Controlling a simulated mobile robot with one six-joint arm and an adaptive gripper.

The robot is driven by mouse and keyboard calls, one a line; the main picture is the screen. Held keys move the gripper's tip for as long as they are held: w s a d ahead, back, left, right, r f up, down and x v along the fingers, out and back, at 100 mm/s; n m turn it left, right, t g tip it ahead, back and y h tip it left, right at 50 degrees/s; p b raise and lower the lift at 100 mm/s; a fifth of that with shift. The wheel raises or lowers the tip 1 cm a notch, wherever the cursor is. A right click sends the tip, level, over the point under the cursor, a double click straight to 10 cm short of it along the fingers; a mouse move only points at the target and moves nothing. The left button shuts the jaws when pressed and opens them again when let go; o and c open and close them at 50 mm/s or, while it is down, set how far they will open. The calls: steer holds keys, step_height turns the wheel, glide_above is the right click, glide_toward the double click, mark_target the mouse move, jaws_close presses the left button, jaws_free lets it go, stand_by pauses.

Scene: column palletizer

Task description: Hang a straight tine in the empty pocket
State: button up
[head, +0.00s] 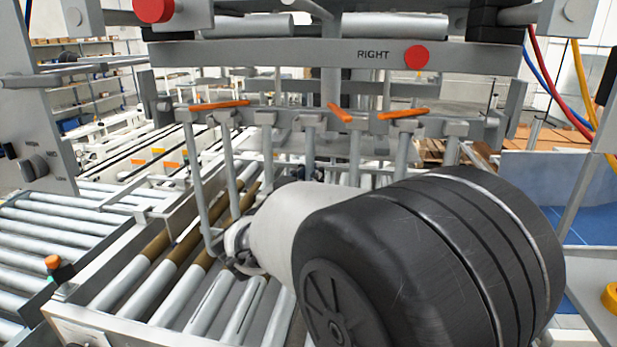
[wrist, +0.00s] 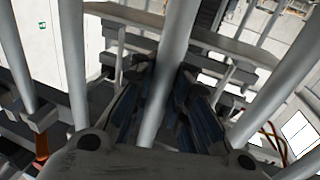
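Grey tines hang in a row from the rack bar (head: 270,117) under the beam marked RIGHT. Dark parts of my gripper (head: 308,174) show at the middle tine (head: 310,148), mostly behind my arm. In the wrist view, my gripper's two dark fingers (wrist: 160,90) lie close on both sides of a straight tine (wrist: 172,50) and appear shut on it. Whether its top sits in a pocket is hidden. I cannot make out the empty pocket.
Orange pieces (head: 340,113) lie along the rack bar. More tines (wrist: 72,60) stand close on both sides of my gripper. A roller conveyor (head: 150,290) lies below, another (head: 45,235) at the left.

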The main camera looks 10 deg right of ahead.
steer(key=o, duration=0.6)
steer(key=shift+f, duration=0.1)
steer(key=v, duration=1.2)
